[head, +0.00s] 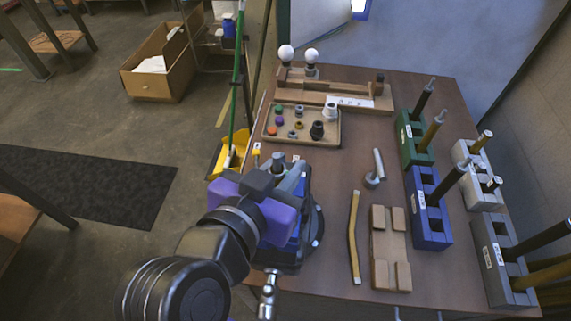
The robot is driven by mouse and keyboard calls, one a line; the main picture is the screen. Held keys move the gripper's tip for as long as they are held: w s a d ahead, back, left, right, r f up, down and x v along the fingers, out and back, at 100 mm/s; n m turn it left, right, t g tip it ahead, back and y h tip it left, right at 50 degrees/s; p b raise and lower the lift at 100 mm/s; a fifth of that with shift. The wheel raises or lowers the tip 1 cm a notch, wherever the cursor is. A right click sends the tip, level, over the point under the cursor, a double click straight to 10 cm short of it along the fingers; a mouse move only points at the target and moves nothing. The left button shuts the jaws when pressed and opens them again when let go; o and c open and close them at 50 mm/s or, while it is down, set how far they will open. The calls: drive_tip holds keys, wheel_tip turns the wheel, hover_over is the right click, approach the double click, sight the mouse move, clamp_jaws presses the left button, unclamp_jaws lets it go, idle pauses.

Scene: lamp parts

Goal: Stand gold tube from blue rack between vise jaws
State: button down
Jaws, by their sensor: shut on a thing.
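My gripper (262,185), purple and dark grey, is over the blue vise (296,240) at the table's left edge. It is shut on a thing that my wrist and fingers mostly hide. A small gold-yellow end (256,150) shows just beyond the gripper, and I take it for the gold tube. Whether it is upright or touching the jaws cannot be told. The grey vise jaws (296,172) are partly hidden by my gripper. The blue rack (432,232) at the right holds a dark tube (455,175) and has empty slots; no gold tube shows in it.
A green rack (410,132) holds a dark and a gold tube. White (489,199) and grey racks (489,232) stand right. A parts tray (328,142), a wooden fixture (390,250), a gold strip (354,235) and a grey lamp part (372,181) occupy the table.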

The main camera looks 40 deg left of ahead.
drive_tip(key=shift+f+b, duration=0.35)
drive_tip(key=shift+f, duration=0.2)
drive_tip(key=c, duration=1.2)
unclamp_jaws()
drive_tip(key=shift+o, duration=0.2)
drive_tip(key=shift+v, duration=3.95)
